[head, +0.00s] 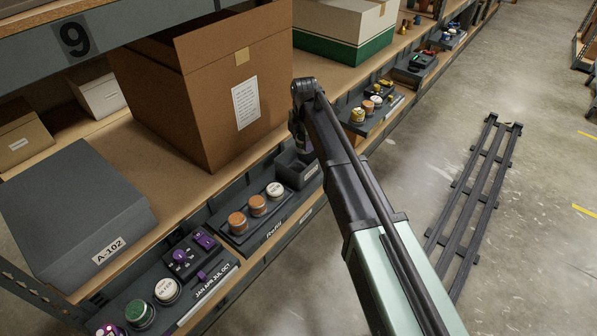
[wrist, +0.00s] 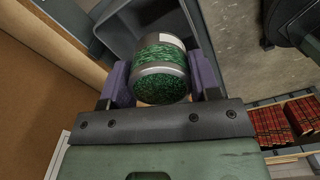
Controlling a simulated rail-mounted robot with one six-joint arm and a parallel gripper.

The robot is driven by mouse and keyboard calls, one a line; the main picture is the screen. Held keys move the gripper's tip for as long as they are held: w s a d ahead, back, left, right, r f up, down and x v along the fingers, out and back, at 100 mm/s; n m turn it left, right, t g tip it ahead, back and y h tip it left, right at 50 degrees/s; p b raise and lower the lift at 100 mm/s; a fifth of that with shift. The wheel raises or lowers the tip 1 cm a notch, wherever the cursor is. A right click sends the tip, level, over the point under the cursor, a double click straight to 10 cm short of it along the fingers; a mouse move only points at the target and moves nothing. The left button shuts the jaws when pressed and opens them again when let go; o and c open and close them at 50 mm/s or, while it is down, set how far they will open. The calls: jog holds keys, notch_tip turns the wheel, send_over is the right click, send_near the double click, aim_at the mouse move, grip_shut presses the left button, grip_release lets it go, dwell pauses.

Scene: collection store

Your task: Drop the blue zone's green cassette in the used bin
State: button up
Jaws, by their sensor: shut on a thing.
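In the wrist view my gripper (wrist: 161,76) is shut on a round green cassette (wrist: 160,85) with grey metal rims and a white label patch. The cassette is held between the two purple-grey fingers. A dark grey open bin (wrist: 135,25) lies just beyond the cassette, at the top of the wrist view. In the head view a dark grey open bin (head: 297,168) stands on the lower shelf ledge beside my arm; its label is too small to read.
A refill tray (head: 262,235) with several round cassettes stands left of the bin. Another tray (head: 190,300) holds purple fittings and a green-topped cassette (head: 139,312). A large cardboard box (head: 205,110) stands on the shelf above. A dark slatted rack (head: 470,200) lies on the floor.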

jog(key=o, duration=1)
jog(key=shift+r, duration=0.15)
notch_tip(320, 180, up, 11)
jog(key=p, duration=1.1)
jog(key=shift+f, duration=0.2)
